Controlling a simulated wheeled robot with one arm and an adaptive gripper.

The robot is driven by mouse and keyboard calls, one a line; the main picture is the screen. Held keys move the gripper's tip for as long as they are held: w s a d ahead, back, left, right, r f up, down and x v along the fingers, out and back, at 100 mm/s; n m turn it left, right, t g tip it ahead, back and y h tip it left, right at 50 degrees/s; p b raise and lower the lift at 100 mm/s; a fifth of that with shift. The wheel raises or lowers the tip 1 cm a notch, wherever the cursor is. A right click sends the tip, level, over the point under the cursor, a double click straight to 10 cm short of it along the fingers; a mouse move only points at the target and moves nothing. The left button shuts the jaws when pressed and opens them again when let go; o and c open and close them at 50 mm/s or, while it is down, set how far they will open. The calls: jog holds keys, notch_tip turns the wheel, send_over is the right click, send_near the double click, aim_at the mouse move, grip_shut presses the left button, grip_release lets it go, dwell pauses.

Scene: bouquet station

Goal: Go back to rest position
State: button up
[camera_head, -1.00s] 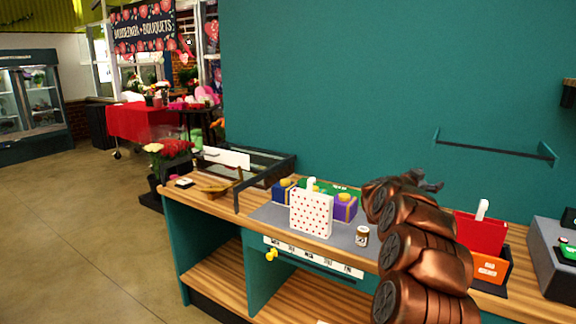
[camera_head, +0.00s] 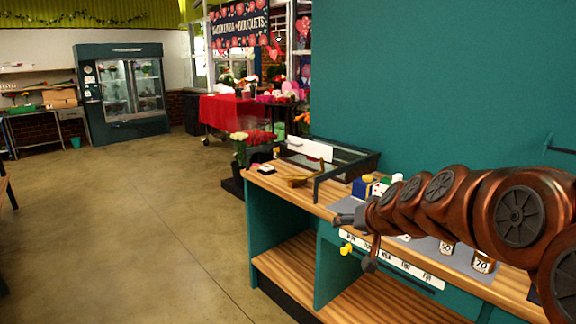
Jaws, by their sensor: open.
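My copper-coloured arm reaches in from the right edge, in front of the counter (camera_head: 270,181). My gripper (camera_head: 343,219) is at its left end, pointing left beside the counter's front edge. It is open, and I see nothing held in it. The arm hides much of the grey mat (camera_head: 345,203) and the things on it. A blue gift box (camera_head: 361,187) shows just above the arm. Two small jars, one marked 50 (camera_head: 446,248) and one marked 70 (camera_head: 483,262), stand below the arm in the picture.
A black-framed glass-sided case (camera_head: 345,160) stands on the counter's far end. Red and white flowers (camera_head: 252,138) stand beyond. The floor (camera_head: 130,210) at left is widely clear.

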jog(key=s+f+g, duration=0.3)
jog(key=s+f, duration=0.1)
jog(key=s, duration=0.7)
jog(key=s+a+f+n+g+h+b, duration=0.1)
jog(key=s+f+g, duration=0.2)
jog(key=s, duration=0.8)
jog(key=s+f+g+b, duration=0.1)
jog(key=s+f+g, duration=0.2)
jog(key=s+f, duration=0.4)
jog(key=s, duration=0.4)
jog(key=shift+a+f+n+h, duration=0.15)
jog(key=shift+a+n+h, duration=0.1)
jog(key=shift+n+h, duration=0.05)
jog(key=s+d+g, duration=0.1)
jog(key=s, duration=0.2)
jog(key=s+d+f+g, duration=0.1)
jog(key=s, duration=0.2)
jog(key=s+d+f+h, duration=0.1)
jog(key=s+d, duration=0.1)
jog(key=s, duration=0.1)
jog(key=shift+s+d+g+b, duration=0.1)
jog(key=shift+g+b, duration=0.25)
jog(key=shift+g, duration=0.05)
jog(key=shift+c, duration=0.3)
